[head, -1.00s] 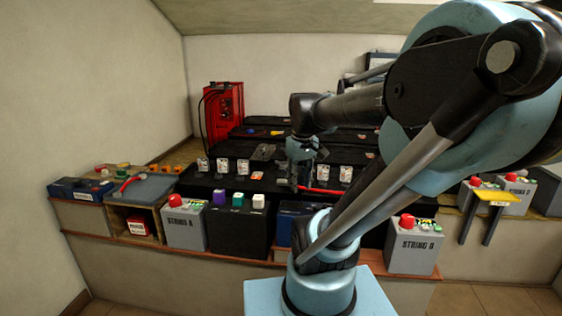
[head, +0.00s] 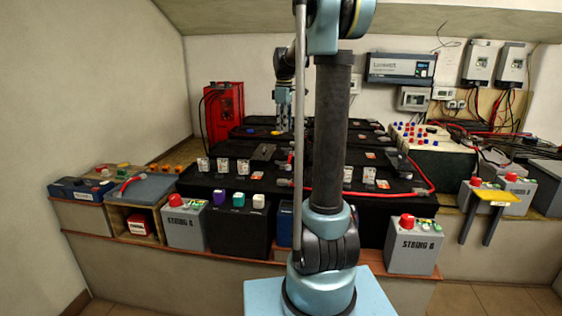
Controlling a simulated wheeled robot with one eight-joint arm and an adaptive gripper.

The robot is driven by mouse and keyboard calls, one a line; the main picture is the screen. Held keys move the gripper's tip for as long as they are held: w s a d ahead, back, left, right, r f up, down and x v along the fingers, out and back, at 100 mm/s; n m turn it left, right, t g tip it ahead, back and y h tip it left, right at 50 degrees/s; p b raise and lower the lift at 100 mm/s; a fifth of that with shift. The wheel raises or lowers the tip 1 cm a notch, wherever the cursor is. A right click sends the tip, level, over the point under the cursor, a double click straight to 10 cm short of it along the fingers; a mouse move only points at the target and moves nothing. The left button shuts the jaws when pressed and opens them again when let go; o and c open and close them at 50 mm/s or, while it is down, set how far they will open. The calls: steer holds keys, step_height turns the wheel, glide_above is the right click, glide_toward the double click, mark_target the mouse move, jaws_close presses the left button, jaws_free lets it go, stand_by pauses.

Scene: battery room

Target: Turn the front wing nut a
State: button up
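My gripper (head: 283,122) hangs pointing down over the rear black batteries, left of my upright arm link. It is small in the head view, and I cannot tell whether its fingers are open or shut. No wing nut can be made out at this size. Several small pale terminal pieces stand in a row on the front black battery (head: 226,184). My arm covers part of that row. A red cable (head: 425,190) runs along the right part of the front battery.
A red charger cabinet (head: 224,114) stands at the back left. Grey STRING boxes with red knobs stand in front, at left (head: 185,226) and right (head: 415,248). An inverter (head: 401,68) hangs on the back wall. A yellow sign (head: 494,197) is at the right.

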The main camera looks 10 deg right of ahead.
steer(key=n, duration=0.2)
glide_above(283, 165)
steer(key=w, duration=0.1)
steer(key=f, duration=1.8)
steer(key=shift+a, duration=0.35)
jaws_close()
